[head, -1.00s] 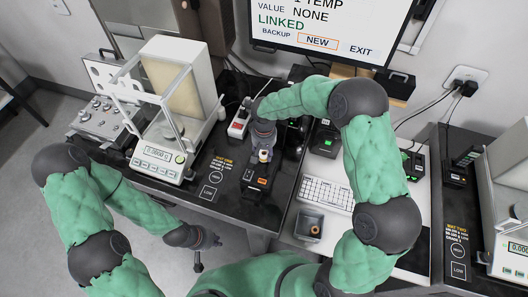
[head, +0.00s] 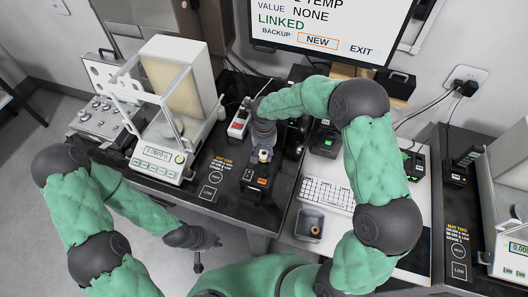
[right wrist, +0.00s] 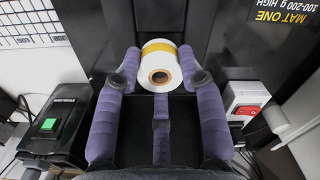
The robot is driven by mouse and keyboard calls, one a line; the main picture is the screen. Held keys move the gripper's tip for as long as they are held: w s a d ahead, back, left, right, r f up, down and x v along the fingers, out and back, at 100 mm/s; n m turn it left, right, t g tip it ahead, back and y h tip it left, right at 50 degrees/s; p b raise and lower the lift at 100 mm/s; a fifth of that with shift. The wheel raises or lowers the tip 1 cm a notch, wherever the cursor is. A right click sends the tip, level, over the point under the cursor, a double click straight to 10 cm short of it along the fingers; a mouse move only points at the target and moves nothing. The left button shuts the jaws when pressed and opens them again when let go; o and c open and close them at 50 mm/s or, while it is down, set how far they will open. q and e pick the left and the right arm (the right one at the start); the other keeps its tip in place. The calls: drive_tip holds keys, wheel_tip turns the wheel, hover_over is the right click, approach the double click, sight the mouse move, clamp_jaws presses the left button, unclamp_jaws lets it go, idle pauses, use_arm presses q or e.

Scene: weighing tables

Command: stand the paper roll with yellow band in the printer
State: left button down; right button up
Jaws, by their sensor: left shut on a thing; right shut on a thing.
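In the head view the roll (head: 264,155) shows small below my right gripper (head: 264,140). A black device with an orange light (head: 257,180), which looks like the printer, stands just in front of it. I cannot tell whether the roll touches it. My left gripper (head: 207,239) is low, in front of the table edge.
A balance with a glass shield (head: 160,150) stands left. A red-switch box (head: 238,124) is beside my right gripper. A monitor (head: 320,25) stands behind.

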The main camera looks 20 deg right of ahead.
drive_tip(key=shift+f+b, duration=0.55)
drive_tip(key=shift+f, duration=0.1)
idle(0.6)
drive_tip(key=o, duration=1.8)
drive_tip(key=shift+r, duration=0.1)
drive_tip(key=shift+r+p, duration=2.35)
drive_tip(key=shift+r, duration=1.35)
